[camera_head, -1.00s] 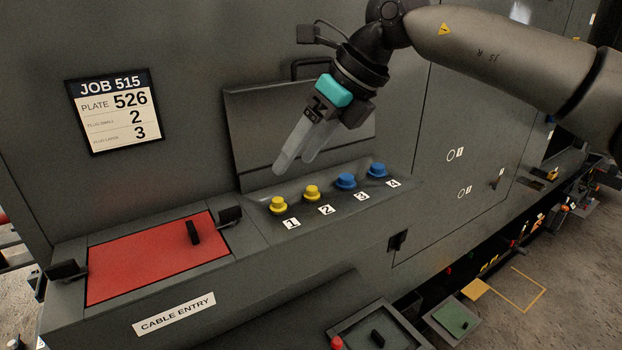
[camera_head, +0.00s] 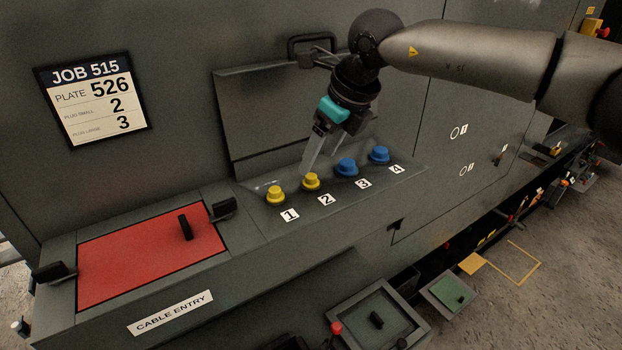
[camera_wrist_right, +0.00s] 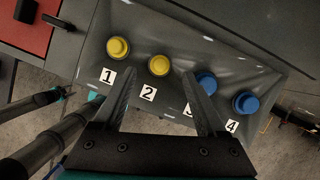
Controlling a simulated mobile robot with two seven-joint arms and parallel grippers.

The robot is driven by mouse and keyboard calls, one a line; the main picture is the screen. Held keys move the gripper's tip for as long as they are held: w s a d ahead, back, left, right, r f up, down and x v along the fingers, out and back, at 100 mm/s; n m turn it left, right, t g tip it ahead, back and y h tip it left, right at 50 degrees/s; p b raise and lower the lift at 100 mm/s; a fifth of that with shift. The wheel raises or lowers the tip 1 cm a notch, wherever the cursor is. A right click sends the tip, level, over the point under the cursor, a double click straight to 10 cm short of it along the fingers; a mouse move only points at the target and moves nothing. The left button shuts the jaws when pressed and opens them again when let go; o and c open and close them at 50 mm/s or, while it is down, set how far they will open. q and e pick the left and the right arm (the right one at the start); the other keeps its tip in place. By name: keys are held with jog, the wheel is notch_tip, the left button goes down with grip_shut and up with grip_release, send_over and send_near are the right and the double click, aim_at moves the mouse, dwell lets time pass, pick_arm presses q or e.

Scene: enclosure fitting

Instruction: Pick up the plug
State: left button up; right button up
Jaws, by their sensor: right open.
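Two yellow plugs stand in a row on the sloped grey ledge, plug 1 (camera_head: 275,195) and plug 2 (camera_head: 311,181). Two blue plugs, 3 (camera_head: 346,167) and 4 (camera_head: 379,155), continue the row to the right. My right gripper (camera_head: 320,163) is open and empty, pointing down above the row, its fingers close to plug 2. In the right wrist view, yellow plug 2 (camera_wrist_right: 159,66) shows between the two fingertips, and blue plug 3 (camera_wrist_right: 206,82) is partly behind the right finger. I cannot tell the exact gap to plug 2. My left gripper is not in view.
A red plate (camera_head: 145,260) with a black handle lies left of the ledge, above a "CABLE ENTRY" label (camera_head: 170,312). A job card (camera_head: 92,103) on the wall reads plate 526, small plug 2, large plug 3. An upright panel with a handle rises behind the plugs.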

aim_at(311, 175)
jog(key=p+x, duration=0.1)
jog(key=x, duration=0.2)
jog(key=shift+f+p, duration=0.3)
jog(key=shift+p, duration=0.05)
jog(key=shift+w+a+f, duration=0.15)
jog(key=shift+f, duration=0.2)
jog(key=shift+w+f, duration=0.1)
jog(key=shift+f, duration=0.15)
jog(key=shift+c, duration=0.3)
jog(key=shift+c, duration=0.8)
grip_shut()
